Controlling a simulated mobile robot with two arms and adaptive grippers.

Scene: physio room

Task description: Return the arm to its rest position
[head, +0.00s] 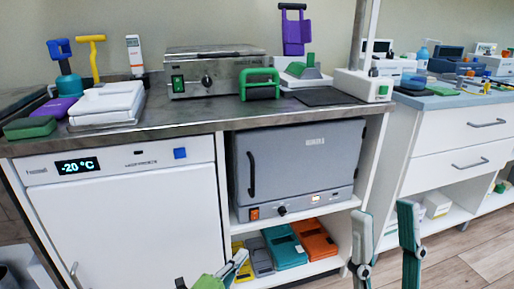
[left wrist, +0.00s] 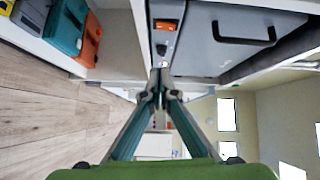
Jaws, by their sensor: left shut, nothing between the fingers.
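My left gripper (head: 240,262) is low at the bottom edge of the head view, in front of the shelf under the oven. It is shut and empty. In the left wrist view its fingers (left wrist: 160,82) come together at the tips, with the lower front of the oven beyond them. My right gripper (head: 386,208) is at the lower right of the head view. Its two fingers stand upright and well apart, with nothing between them. It is in front of the gap between the two benches. Most of both arms is out of view.
A grey oven (head: 300,165) sits under the bench top (head: 200,120), beside a white freezer (head: 125,220) reading -20 °C. Coloured cases, one orange (head: 314,238), lie on the shelf below. A drawer cabinet (head: 455,150) stands at the right. Wooden floor (head: 455,268) is clear there.

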